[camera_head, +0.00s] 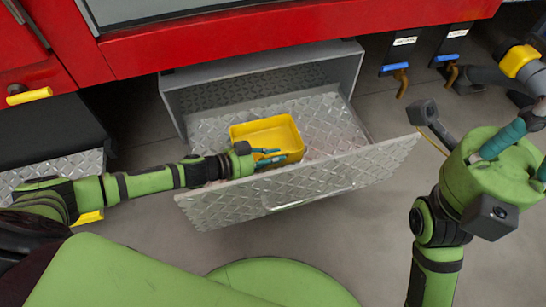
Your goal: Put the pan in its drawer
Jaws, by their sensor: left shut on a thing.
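The pan (285,134) is a yellow rectangular open tray. It shows within the outline of the pulled-out drawer (340,170), which has diamond-plate metal walls. Whether the pan rests on the drawer floor or hangs just above it I cannot tell. My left gripper (268,157) reaches in from the left over the drawer's side, with its teal fingers shut on the pan's near left wall. My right gripper (515,150) is at the right edge, away from the drawer. It is partly cut off, and its finger opening is unclear.
The drawer slides out of a grey housing (350,66) under a red vehicle body (290,32). Hoses with blue handles (395,67) hang at the upper right. A yellow handle (30,95) is at the far left.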

